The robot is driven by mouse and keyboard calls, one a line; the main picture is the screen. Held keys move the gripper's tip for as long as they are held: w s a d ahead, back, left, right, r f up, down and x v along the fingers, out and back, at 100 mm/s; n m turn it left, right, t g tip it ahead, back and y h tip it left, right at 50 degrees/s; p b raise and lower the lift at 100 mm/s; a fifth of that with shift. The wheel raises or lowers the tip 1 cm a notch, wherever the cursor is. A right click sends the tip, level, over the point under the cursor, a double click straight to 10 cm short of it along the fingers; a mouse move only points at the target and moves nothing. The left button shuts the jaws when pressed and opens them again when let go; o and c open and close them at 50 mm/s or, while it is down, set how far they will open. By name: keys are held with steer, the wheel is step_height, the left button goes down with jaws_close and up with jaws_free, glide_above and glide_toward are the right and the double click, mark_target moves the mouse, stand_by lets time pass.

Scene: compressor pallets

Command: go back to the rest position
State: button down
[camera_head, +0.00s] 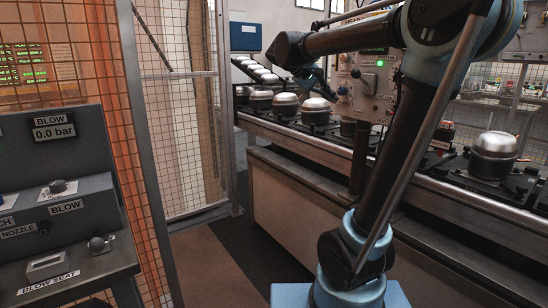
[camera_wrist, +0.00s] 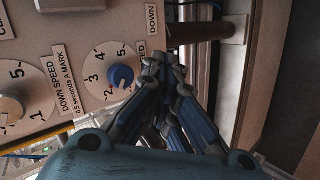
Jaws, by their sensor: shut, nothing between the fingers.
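My gripper (camera_wrist: 164,64) is shut and empty in the wrist view, its blue and dark fingers drawn together. The fingertips show beside a dial with a blue knob (camera_wrist: 121,76) on a pale control panel (camera_wrist: 65,30); I cannot tell whether they touch it. In the head view my gripper (camera_head: 315,80) hangs at the end of my arm, in front of the line and left of the panel (camera_head: 368,85) with a lit green lamp (camera_head: 380,63). My arm hides part of that panel.
Silver-topped compressors (camera_head: 285,104) stand on dark pallets along the conveyor (camera_head: 300,138), another (camera_head: 493,155) at right. A blow station (camera_head: 65,200) reading 0.0 bar is at left beside an orange mesh fence (camera_head: 85,70). Some floor (camera_head: 215,262) between is clear.

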steer(key=s+d+f+m+g+y, duration=0.1)
steer(key=s+d+f+y, duration=0.15)
steer(key=s+f, duration=0.6)
steer(key=s+d+f+g+y, duration=0.1)
steer(key=s+f+y, duration=0.2)
steer(key=s+f, duration=0.6)
steer(key=s+a+f+y, duration=0.2)
steer(key=s+f, duration=0.3)
steer(key=f, duration=0.4)
steer(key=s+a+f+m+y, duration=0.1)
steer(key=s+a+f+y, duration=0.1)
steer(key=s+f, duration=0.3)
step_height(320, 180, down, 4)
steer(key=shift+s+a+f, duration=0.1)
steer(key=shift+s+a, duration=0.15)
steer(key=shift+a, duration=0.1)
